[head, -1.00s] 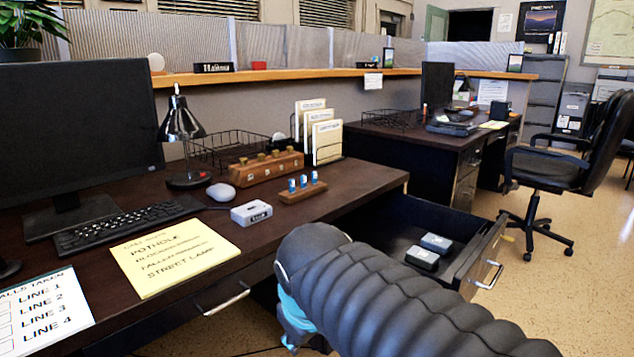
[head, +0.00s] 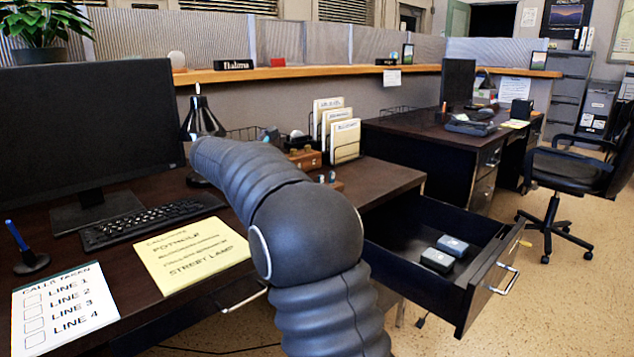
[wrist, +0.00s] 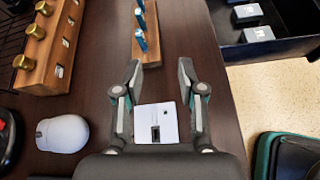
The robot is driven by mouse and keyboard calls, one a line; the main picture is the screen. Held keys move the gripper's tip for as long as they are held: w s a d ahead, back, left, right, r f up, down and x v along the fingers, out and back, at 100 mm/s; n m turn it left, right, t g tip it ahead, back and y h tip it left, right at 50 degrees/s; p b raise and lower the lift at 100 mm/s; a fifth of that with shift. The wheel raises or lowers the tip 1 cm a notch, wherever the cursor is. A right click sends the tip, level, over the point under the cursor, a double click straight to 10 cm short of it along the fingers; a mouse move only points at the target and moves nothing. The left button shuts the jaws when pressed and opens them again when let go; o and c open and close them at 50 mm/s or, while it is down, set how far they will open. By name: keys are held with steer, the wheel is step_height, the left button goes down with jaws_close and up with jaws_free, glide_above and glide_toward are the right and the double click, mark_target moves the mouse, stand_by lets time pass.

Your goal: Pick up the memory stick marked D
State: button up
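Several blue memory sticks with pale ends stand in a small wooden holder (wrist: 151,51) at the top of the wrist view. The nearest stick (wrist: 141,43) is just beyond my gripper; I cannot read a letter D on any of them. My gripper (wrist: 160,66) is open and empty over the desk, its fingers pointing toward the holder. A white box with a dark slot (wrist: 157,124) shows between the fingers, below them on the desk. In the head view my arm hides the gripper and most of the holder; stick tops (head: 332,176) show past it.
A wooden rack with brass-topped pieces (wrist: 58,62) and a white mouse (wrist: 62,133) lie left of my gripper. An open drawer (head: 480,285) holds two small boxes (head: 437,260) on the right. A monitor (head: 85,130), lamp and file holder (head: 345,140) stand on the desk.

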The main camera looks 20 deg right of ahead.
steer(key=w+n, duration=0.1)
steer(key=w, duration=0.2)
steer(key=shift+a+h, duration=0.15)
steer(key=shift+h, duration=0.25)
steer(key=shift+w+n, duration=0.2)
steer(key=shift+n, duration=0.1)
steer(key=shift+w+d+f, duration=0.15)
steer(key=shift+d+f, duration=0.05)
steer(key=shift+d, duration=0.15)
steer(key=x, duration=1.3)
steer(key=shift+d+r, duration=0.1)
steer(key=shift+c, duration=0.2)
jaws_close()
